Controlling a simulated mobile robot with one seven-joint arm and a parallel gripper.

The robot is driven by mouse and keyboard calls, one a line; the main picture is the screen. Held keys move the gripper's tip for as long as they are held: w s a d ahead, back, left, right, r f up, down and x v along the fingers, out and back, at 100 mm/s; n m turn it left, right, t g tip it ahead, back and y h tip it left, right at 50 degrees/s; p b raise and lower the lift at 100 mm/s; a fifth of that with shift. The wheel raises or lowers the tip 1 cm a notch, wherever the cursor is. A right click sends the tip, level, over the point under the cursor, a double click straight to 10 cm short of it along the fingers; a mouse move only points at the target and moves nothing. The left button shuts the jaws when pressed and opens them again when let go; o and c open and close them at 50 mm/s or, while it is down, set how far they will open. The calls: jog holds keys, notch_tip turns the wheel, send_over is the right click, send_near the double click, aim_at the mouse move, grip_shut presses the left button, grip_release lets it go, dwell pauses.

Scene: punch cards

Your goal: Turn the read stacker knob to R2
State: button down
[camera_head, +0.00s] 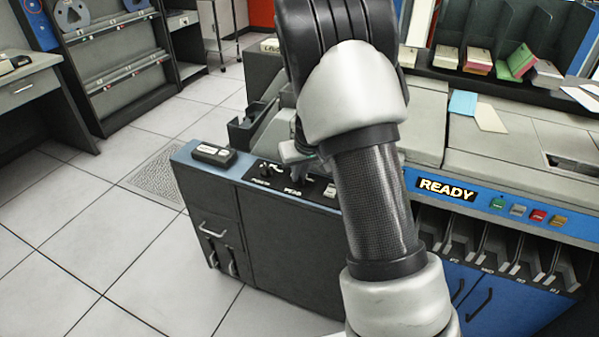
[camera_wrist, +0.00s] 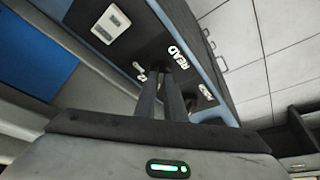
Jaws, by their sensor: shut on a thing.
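The read stacker knob (camera_wrist: 158,66) is a small dark knob beside the white READ label (camera_wrist: 180,57) on a black panel, in the wrist view. My gripper (camera_wrist: 160,72) comes down over it, its two dark fingers close together and shut on the knob. The fingers hide most of the knob, and its pointer setting cannot be read. In the head view my gripper (camera_head: 298,166) is at the black panel (camera_head: 315,189), partly hidden by my arm. A second dark knob (camera_head: 266,168) stands to the left on the same panel, clear of my fingers.
A dark grey box with a white label (camera_head: 213,154) lies on the machine's left end. The READY sign (camera_head: 446,189) and several coloured buttons are to the right. Card stacks (camera_head: 478,60) stand on the shelf behind. Open floor (camera_head: 80,230) lies at the left.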

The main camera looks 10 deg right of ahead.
jog(key=shift+r+p, duration=0.15)
jog(key=shift+p, duration=0.15)
jog(key=m+p, duration=0.1)
jog(key=p, duration=0.1)
jog(key=m+h+p, duration=0.1)
jog(key=m+p, duration=0.1)
jog(key=p, duration=0.1)
jog(key=shift+a+r+m+h+p, duration=0.2)
jog(key=shift+a+m+h+p, duration=0.1)
jog(key=shift+m+p, duration=0.1)
jog(key=m+h+p, duration=0.1)
jog(key=m+p, duration=0.2)
jog(key=p, duration=0.1)
jog(key=shift+f+g, duration=0.1)
jog(key=shift+g, duration=0.2)
jog(key=shift+f+m+h+p, duration=0.15)
jog(key=shift+m+h+p, duration=0.15)
jog(key=shift+m+p, duration=0.5)
jog(key=shift+w+f, duration=0.1)
jog(key=c, duration=1.8)
grip_release()
jog(key=shift+c, duration=0.2)
jog(key=shift+a, duration=0.1)
jog(key=p+v, duration=0.2)
jog(key=v, duration=1.5)
jog(key=shift+r, duration=0.3)
